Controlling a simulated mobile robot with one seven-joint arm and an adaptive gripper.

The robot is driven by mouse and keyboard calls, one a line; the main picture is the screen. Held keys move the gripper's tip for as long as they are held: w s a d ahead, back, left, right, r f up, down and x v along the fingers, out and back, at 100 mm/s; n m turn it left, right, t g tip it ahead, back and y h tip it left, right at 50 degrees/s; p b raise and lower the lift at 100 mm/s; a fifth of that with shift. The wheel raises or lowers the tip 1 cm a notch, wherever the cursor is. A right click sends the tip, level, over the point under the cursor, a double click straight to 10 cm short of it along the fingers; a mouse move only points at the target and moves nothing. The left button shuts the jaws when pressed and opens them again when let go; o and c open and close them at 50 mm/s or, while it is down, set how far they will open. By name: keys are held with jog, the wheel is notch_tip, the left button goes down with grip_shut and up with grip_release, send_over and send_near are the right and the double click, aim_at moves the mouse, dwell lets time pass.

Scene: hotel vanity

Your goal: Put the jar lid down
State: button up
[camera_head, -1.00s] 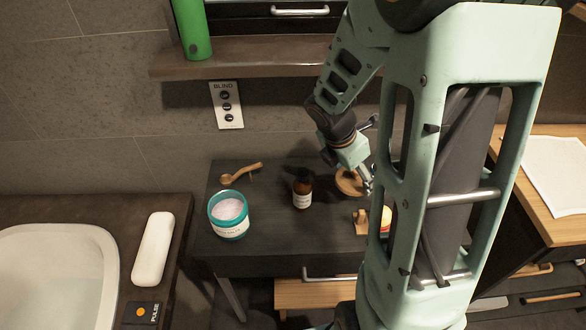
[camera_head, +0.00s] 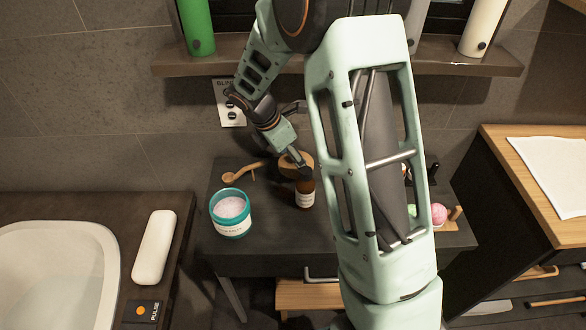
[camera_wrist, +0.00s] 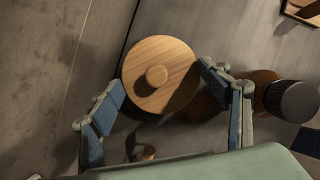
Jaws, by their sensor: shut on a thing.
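The round wooden jar lid (camera_wrist: 175,58) with a small centre knob is between the fingers of my gripper (camera_wrist: 165,98) in the wrist view. My gripper (camera_head: 298,163) is shut on the lid, which also shows in the head view (camera_head: 290,160). The lid is held above the dark table, behind the brown bottle (camera_head: 305,190) in the picture. The open teal jar (camera_head: 230,226) of pale salts stands on the table to the left of the bottle, without a lid on it.
The brown bottle with a black cap (camera_wrist: 292,101) is close to the right finger. A wooden scoop (camera_head: 240,173) lies behind the jar. A pink ball (camera_head: 438,212) is at the table's right. The dark table (camera_head: 265,248) has bare room in front of the bottle.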

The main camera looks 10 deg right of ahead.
aim_at(291, 165)
jog(key=shift+f+b, duration=0.35)
jog(key=shift+f, duration=1.55)
jog(key=shift+f, duration=0.1)
jog(key=o, duration=1)
jog(key=p+v, duration=0.2)
jog(key=v, duration=1)
